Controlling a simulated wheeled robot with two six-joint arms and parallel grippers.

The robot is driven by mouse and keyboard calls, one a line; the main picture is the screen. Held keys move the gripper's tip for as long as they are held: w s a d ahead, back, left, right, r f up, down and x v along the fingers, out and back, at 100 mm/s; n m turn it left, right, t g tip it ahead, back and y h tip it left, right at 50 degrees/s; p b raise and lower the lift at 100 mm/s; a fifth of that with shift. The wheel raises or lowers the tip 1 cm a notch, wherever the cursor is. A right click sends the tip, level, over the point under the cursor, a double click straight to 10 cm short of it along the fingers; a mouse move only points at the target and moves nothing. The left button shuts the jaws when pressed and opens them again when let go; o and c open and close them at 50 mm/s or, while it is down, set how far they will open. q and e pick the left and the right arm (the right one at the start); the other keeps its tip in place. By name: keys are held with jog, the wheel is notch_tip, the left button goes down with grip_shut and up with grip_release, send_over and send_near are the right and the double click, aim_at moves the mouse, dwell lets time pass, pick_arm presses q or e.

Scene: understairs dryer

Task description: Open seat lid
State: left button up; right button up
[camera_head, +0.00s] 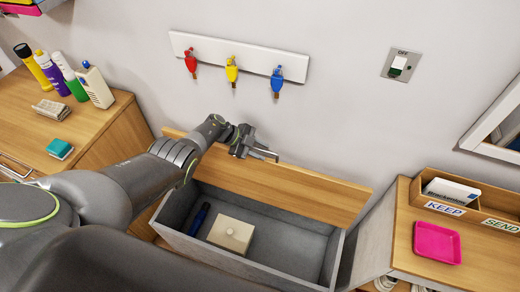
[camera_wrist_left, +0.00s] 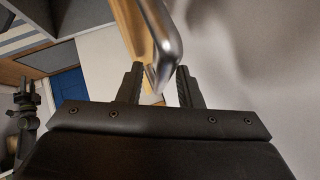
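The seat lid (camera_head: 280,188) is a wooden panel that stands raised along the wall side of a grey bench box (camera_head: 178,210). The box is open, and its inside shows. My left gripper (camera_head: 262,153) is at the lid's upper edge. In the left wrist view, a shiny metal handle (camera_wrist_left: 163,45) reaches between the two fingers of the left gripper (camera_wrist_left: 158,84). The fingers stand apart, with a gap beside the handle. A dark part at the left of that view looks like my right gripper (camera_wrist_left: 26,100); its fingers are too small to read.
The box holds a cream lidded box (camera_head: 231,234) and a dark blue object (camera_head: 199,219). A cabinet with bottles (camera_head: 95,87) stands left. A wooden top with a pink tray (camera_head: 437,242) and a sorting box stands right. Key hooks (camera_head: 238,58) hang above.

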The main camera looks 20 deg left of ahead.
pick_arm(q)
jog(key=shift+s+a+r+p, duration=0.1)
jog(key=shift+a+r+p, duration=0.15)
jog(key=shift+p, duration=0.05)
jog(key=p+v, duration=0.4)
jog(key=v, duration=1.2)
jog(key=shift+a, duration=0.3)
jog(key=shift+s+r, duration=0.1)
jog(key=shift+s, duration=0.05)
